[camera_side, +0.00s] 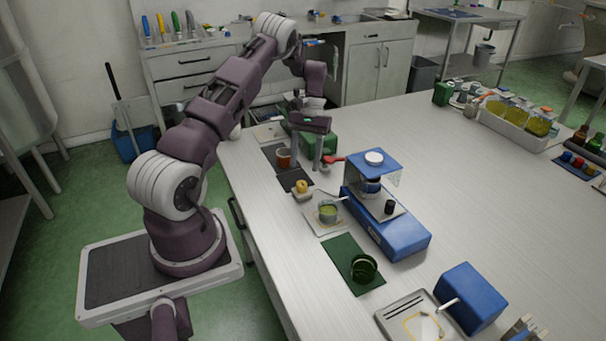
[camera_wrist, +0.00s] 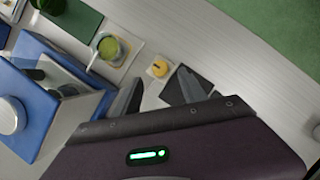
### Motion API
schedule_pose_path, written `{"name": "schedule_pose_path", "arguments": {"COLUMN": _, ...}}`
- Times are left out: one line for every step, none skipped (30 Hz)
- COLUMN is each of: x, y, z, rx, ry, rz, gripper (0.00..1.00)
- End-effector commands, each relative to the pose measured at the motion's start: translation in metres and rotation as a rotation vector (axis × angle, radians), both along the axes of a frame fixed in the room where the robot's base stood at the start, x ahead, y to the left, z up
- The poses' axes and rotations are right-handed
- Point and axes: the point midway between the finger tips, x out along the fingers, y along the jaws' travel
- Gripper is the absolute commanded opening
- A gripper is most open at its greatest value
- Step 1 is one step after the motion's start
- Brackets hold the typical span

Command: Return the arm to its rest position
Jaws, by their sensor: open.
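My gripper (camera_side: 306,167) hangs with its fingers pointing down over the left part of the white table, at the end of my bent arm. Its two fingers are spread apart and nothing shows between them in the side view. In the wrist view my gripper (camera_wrist: 158,78) is also open, with a finger on each side. Beyond the fingertips there lie a small yellow item (camera_wrist: 158,68) on a pale board and a dark mat (camera_wrist: 202,82). The exact height of the fingertips above the table cannot be told.
Near my gripper stand an orange-brown cup (camera_side: 283,158), a green block (camera_side: 322,143) and a blue scale-like device (camera_side: 392,229). A cup of green liquid (camera_side: 328,211) and a dark green round object (camera_side: 364,267) stand nearer the camera. The table's right middle is clear.

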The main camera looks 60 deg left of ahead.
Motion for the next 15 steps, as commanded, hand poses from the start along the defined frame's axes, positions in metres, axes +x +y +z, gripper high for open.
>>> {"name": "schedule_pose_path", "arguments": {"x": 0.002, "y": 0.002, "z": 0.006, "rx": 0.001, "ry": -0.001, "rz": 0.000, "gripper": 0.49}}
{"name": "schedule_pose_path", "arguments": {"x": 0.002, "y": 0.003, "z": 0.008, "rx": 0.001, "ry": -0.001, "rz": 0.000, "gripper": 0.49}}
{"name": "schedule_pose_path", "arguments": {"x": 0.003, "y": 0.003, "z": 0.011, "rx": 0.000, "ry": 0.000, "rz": 0.001, "gripper": 0.49}}
{"name": "schedule_pose_path", "arguments": {"x": 0.003, "y": 0.004, "z": 0.012, "rx": 0.000, "ry": 0.001, "rz": 0.001, "gripper": 0.49}}
{"name": "schedule_pose_path", "arguments": {"x": 0.003, "y": 0.004, "z": 0.012, "rx": 0.000, "ry": 0.001, "rz": 0.001, "gripper": 0.49}}
{"name": "schedule_pose_path", "arguments": {"x": 0.003, "y": 0.004, "z": 0.013, "rx": 0.000, "ry": 0.001, "rz": 0.001, "gripper": 0.49}}
{"name": "schedule_pose_path", "arguments": {"x": 0.003, "y": 0.004, "z": 0.012, "rx": 0.000, "ry": 0.001, "rz": 0.001, "gripper": 0.49}}
{"name": "schedule_pose_path", "arguments": {"x": 0.003, "y": 0.004, "z": 0.012, "rx": 0.000, "ry": 0.001, "rz": 0.001, "gripper": 0.49}}
{"name": "schedule_pose_path", "arguments": {"x": 0.003, "y": 0.004, "z": 0.012, "rx": 0.000, "ry": 0.001, "rz": 0.001, "gripper": 0.49}}
{"name": "schedule_pose_path", "arguments": {"x": 0.003, "y": 0.004, "z": 0.012, "rx": 0.000, "ry": 0.001, "rz": 0.001, "gripper": 0.49}}
{"name": "schedule_pose_path", "arguments": {"x": 0.003, "y": 0.003, "z": 0.012, "rx": 0.000, "ry": 0.001, "rz": 0.001, "gripper": 0.49}}
{"name": "schedule_pose_path", "arguments": {"x": 0.004, "y": 0.003, "z": 0.014, "rx": 0.001, "ry": -0.002, "rz": -0.001, "gripper": 0.49}}
{"name": "schedule_pose_path", "arguments": {"x": 0.006, "y": 0.001, "z": 0.019, "rx": 0.005, "ry": -0.008, "rz": -0.005, "gripper": 0.49}}
{"name": "schedule_pose_path", "arguments": {"x": 0.009, "y": -0.003, "z": 0.028, "rx": 0.011, "ry": -0.019, "rz": -0.013, "gripper": 0.49}}
{"name": "schedule_pose_path", "arguments": {"x": 0.014, "y": -0.011, "z": 0.044, "rx": 0.024, "ry": -0.042, "rz": -0.027, "gripper": 0.49}}
